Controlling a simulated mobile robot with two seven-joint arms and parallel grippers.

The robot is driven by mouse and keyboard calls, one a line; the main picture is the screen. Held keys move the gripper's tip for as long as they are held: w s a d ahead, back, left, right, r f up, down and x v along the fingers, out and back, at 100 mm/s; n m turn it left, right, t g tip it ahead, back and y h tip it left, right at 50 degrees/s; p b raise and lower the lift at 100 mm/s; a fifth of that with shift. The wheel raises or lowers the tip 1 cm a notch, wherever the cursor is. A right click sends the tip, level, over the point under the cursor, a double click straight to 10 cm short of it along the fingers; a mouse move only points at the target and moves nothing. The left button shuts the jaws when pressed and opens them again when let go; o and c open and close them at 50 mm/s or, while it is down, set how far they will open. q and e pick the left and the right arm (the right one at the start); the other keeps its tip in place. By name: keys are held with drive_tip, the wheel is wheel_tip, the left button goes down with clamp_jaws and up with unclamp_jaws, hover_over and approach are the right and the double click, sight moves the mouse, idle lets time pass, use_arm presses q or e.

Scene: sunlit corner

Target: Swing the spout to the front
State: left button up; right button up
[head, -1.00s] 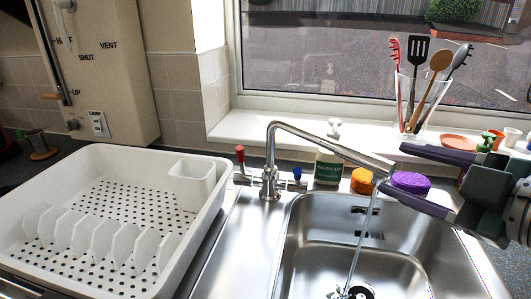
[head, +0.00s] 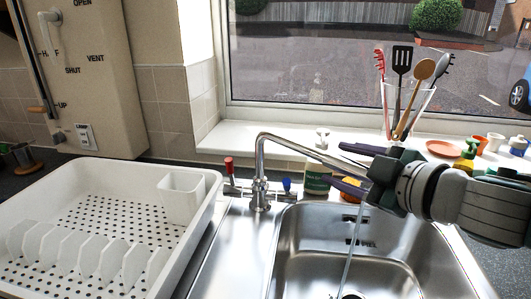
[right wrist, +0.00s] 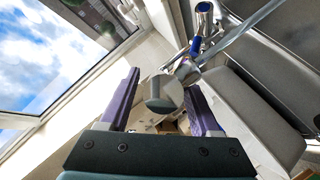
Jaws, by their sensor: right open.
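The chrome spout (head: 305,150) rises from the tap base at the back of the sink (head: 300,235) and slants to the right over the basin. Water runs from its end. My right gripper (head: 350,168) is open, coming in from the right, with one finger above and one below the spout's end. In the right wrist view the spout's rounded end (right wrist: 165,95) shows between the two spread fingers (right wrist: 162,82); I cannot tell whether either touches it. My gripper hides part of the spout's end in the head view. My left gripper is not in view.
The tap has a red handle (head: 228,165) and a blue handle (head: 287,185). A soap bottle (head: 318,180) stands behind the spout. A white dish rack (head: 90,180) fills the left. A clear utensil holder (head: 408,108) and small cups stand on the right sill.

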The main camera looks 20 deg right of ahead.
clamp_jaws()
idle(0.5)
idle(0.8)
